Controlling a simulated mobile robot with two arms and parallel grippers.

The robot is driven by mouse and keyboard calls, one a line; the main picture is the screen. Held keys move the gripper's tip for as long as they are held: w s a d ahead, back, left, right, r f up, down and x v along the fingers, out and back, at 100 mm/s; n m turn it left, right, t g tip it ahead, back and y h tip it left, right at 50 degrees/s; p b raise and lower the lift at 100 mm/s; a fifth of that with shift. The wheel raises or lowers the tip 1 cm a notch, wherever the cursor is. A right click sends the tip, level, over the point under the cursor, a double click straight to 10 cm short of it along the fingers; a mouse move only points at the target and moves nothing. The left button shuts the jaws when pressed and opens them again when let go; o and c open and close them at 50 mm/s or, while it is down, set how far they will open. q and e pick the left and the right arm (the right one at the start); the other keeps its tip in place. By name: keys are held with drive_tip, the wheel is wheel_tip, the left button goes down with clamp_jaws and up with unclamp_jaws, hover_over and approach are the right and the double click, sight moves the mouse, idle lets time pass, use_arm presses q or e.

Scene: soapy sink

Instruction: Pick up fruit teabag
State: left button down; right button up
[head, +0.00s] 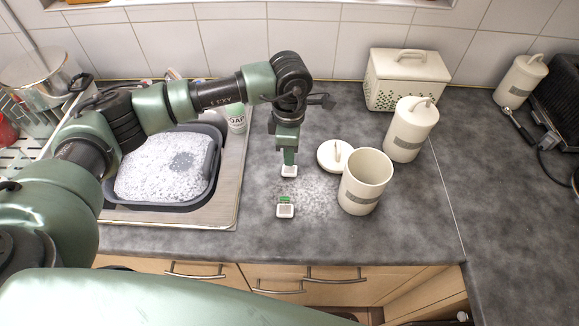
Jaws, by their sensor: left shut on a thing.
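My left gripper (289,168) points down over the counter and is shut on a small white teabag (289,172). The fingertips cover the upper part of this teabag, and I cannot tell whether it touches the counter. A second white teabag (285,211) with a green tag lies on the counter just in front of the gripper, apart from it. The flavour of either teabag cannot be read. My right gripper is not in view.
An open cream canister (365,182) stands right of the teabags, its lid (334,155) beside it. A closed canister (410,130) and a bread bin (405,80) stand behind. The soapy sink basin (213,180) is at left.

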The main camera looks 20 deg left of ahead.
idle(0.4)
use_arm(q)
drive_tip(key=shift+r, duration=0.6)
wheel_tip(320, 180, up, 19)
drive_tip(key=b, duration=0.5)
drive_tip(key=shift+f, duration=0.1)
